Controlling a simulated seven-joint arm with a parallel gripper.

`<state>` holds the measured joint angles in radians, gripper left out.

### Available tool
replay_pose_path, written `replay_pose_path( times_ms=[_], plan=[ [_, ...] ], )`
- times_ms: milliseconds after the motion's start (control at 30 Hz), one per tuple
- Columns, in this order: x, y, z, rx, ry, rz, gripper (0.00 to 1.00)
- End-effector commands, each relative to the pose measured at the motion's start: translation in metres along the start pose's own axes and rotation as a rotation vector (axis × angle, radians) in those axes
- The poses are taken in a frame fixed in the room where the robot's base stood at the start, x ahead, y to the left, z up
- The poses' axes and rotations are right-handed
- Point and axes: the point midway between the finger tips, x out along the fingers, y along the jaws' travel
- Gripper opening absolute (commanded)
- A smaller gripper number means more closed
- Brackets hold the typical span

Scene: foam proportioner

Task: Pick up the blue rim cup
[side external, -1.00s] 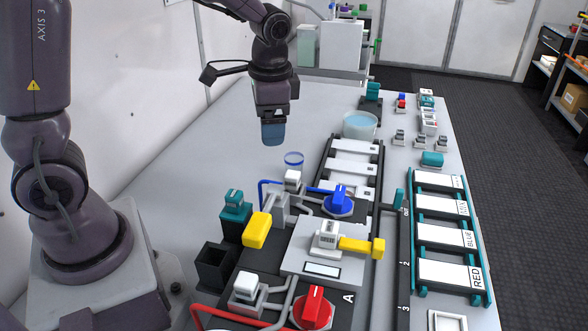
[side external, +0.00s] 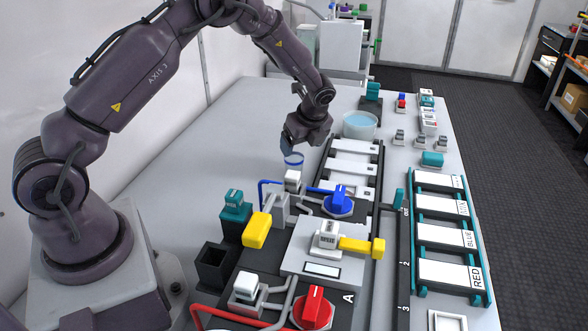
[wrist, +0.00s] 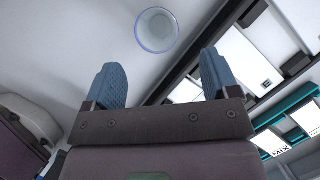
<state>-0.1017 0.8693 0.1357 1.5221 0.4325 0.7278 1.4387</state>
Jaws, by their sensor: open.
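The blue rim cup (side external: 293,160) is a small clear cup with a blue rim. In the wrist view the cup (wrist: 157,30) shows as a round ring at the top, beyond and between the two blue fingertips.
The rig with a blue valve handle (side external: 339,199), a yellow lever (side external: 257,229) and a red valve handle (side external: 313,306) stands in front of the cup. Table left of the cup is clear.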

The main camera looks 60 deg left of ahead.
Motion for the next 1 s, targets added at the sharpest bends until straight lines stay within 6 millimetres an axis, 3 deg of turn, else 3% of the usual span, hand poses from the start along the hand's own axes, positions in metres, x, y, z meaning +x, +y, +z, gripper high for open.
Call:
replay_pose_path(
  times_ms=[100,433,700,1000],
  plan=[
    [0.024,0.001,0.0,-0.001,0.0,0.003,0.81],
    [0.053,0.001,-0.001,-0.002,0.0,0.001,0.81],
    [0.091,0.003,-0.003,-0.004,0.001,0.002,0.81],
    [0.096,0.003,-0.003,-0.004,0.001,-0.001,0.81]
  ],
)
